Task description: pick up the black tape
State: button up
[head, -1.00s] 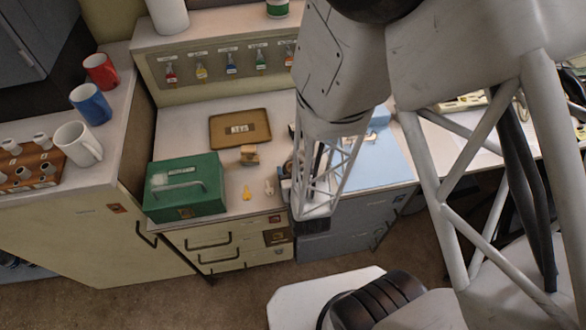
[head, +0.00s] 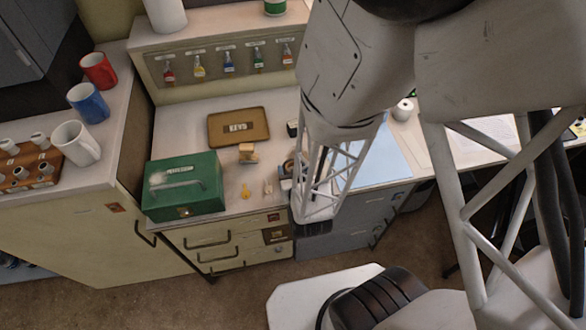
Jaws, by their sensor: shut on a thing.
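My gripper (head: 314,228) is at the lower end of the white lattice arm link, in front of the desk's front edge. It shows only as a dark block below the link. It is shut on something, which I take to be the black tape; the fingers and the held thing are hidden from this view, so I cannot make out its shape. A dark, round, roll-like item (head: 287,168) lies on the desk just left of the link and is partly covered by it. I cannot tell its exact kind.
A green box (head: 184,186) stands at the desk's left front. A brown tray (head: 239,127), a small wooden block (head: 248,153) and a yellow item (head: 246,191) lie near it. A blue mat (head: 378,160) is right of my arm. Mugs stand on the left counter.

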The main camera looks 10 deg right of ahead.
jog(key=r+v, duration=0.2)
jog(key=v, duration=1)
jog(key=shift+r, duration=0.3)
jog(key=shift+s+r, duration=0.1)
jog(key=shift+s, duration=0.25)
dwell(0.3)
